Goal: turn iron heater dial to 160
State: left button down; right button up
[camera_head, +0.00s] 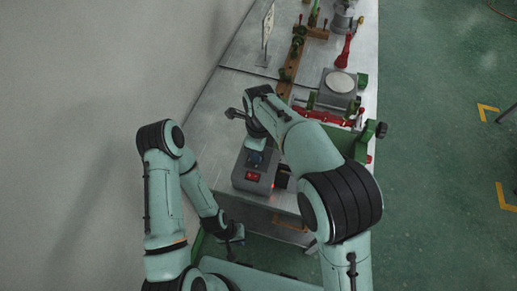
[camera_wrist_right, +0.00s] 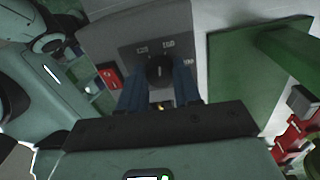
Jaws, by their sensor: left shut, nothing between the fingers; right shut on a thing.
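My right gripper (camera_wrist_right: 158,90) is shut on the dial, a blue finger on each side. In the head view my right arm partly covers the heater. My left gripper (camera_head: 233,233) is shut and empty, low beside the table's front.
A red switch also shows in the right wrist view (camera_wrist_right: 110,77). Behind my right arm are a red-handled tool (camera_head: 344,52), a plate device with a round pale disc (camera_head: 340,82) and a green clamp-like part (camera_head: 370,131). The table's left side (camera_head: 215,115) is bare.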

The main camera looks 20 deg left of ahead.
pick_arm(q)
jog(key=shift+w+r, duration=0.2)
pick_arm(e)
jog(key=shift+m, duration=1.6)
jog(key=o, duration=1.1)
jog(key=shift+c, duration=0.2)
pick_arm(q)
jog(key=w+r+p, duration=0.2)
jog(key=shift+w+r, duration=0.1)
jog(key=shift+w, duration=0.25)
pick_arm(e)
notch_tip(320, 180, up, 14)
jog(key=shift+w+f, duration=0.25)
jog(key=shift+w, duration=0.05)
jog(key=shift+d, duration=0.1)
